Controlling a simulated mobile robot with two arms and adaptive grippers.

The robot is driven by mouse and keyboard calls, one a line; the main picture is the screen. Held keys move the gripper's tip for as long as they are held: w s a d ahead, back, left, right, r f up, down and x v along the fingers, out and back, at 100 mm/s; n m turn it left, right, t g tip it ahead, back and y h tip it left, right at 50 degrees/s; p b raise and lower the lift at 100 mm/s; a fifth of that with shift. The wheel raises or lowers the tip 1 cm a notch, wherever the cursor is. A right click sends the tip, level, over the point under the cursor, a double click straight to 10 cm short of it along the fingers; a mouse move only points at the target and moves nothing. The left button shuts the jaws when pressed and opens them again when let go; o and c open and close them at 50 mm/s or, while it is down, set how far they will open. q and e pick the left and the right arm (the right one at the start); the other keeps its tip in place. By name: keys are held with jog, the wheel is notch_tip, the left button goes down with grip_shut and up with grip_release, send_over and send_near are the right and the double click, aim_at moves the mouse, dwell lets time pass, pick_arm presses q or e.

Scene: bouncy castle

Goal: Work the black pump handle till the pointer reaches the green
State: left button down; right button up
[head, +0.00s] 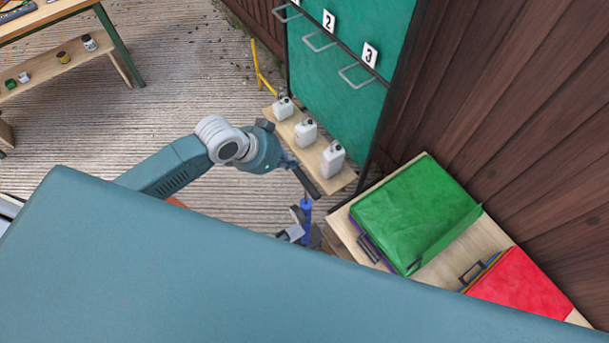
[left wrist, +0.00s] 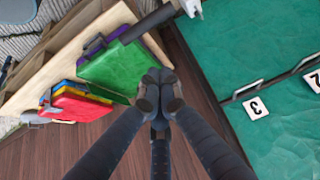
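The black pump handle (head: 309,185) is a dark bar, tilted down to the right, above a blue rod (head: 306,216). In the left wrist view a dark bar that looks like the handle (left wrist: 148,23) crosses near the top. My left gripper (head: 294,164) is close to the handle's upper end; I cannot tell whether they touch. In the left wrist view its fingertips (left wrist: 160,92) are together, apart in the picture from the bar, with nothing visible between them. The pump's lower part is largely hidden by my body. I cannot make out the pointer or green zone. My right gripper is not in view.
A green cabinet (head: 345,105) with numbered doors stands behind, and white jugs (head: 333,160) sit on a plank before it. At right, green (head: 415,215) and red (head: 520,283) folded pieces lie on a wooden bench. A wooden wall is behind them.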

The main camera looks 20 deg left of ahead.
pick_arm(q)
jog(key=p, duration=0.1)
send_over(305, 180)
notch_tip(305, 180, down, 8)
jog(key=shift+w+d+r, duration=0.15)
notch_tip(305, 180, down, 4)
jog(key=shift+r+p, duration=0.2)
jog(key=shift+p, duration=0.15)
jog(key=shift+s+f, duration=0.2)
jog(key=shift+f, duration=0.35)
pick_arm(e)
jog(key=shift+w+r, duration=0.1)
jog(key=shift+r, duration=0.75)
pick_arm(q)
jog(key=shift+f, duration=0.1)
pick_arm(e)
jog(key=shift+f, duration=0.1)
